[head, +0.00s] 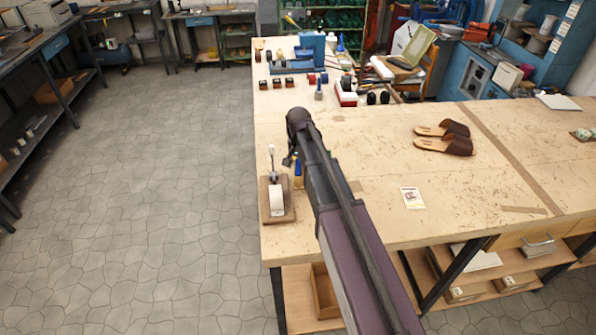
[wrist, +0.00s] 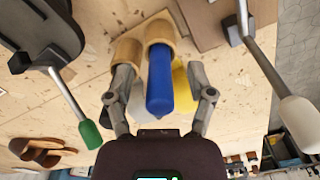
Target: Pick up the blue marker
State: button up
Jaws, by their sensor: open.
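The blue marker (wrist: 160,85) shows in the middle of the wrist view, one end in a tan, cork-like round piece (wrist: 160,33). My gripper (wrist: 159,75) is open, with one finger on each side of the marker. I cannot tell whether either finger touches it. In the head view, a small blue piece (head: 298,167) shows at the left edge of my arm, beside the lever press; the arm hides most of this spot and my gripper's fingers.
Close by are a second tan piece (wrist: 125,52), a yellow item (wrist: 183,88), a white-handled lever press (head: 276,197) and a green-handled tool (wrist: 88,132). Brown sandals (head: 444,146) and a card (head: 412,198) lie right on the workbench (head: 380,175). The floor at left is clear.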

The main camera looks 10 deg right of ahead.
jog(key=c, duration=1)
jog(key=shift+o, duration=0.2)
jog(key=shift+r, duration=0.15)
notch_tip(320, 180, up, 10)
jog(key=p, duration=1)
jog(key=shift+o, duration=0.8)
jog(key=shift+c, duration=0.8)
jog(key=shift+r+p, duration=2.65)
jog(key=shift+p, duration=0.15)
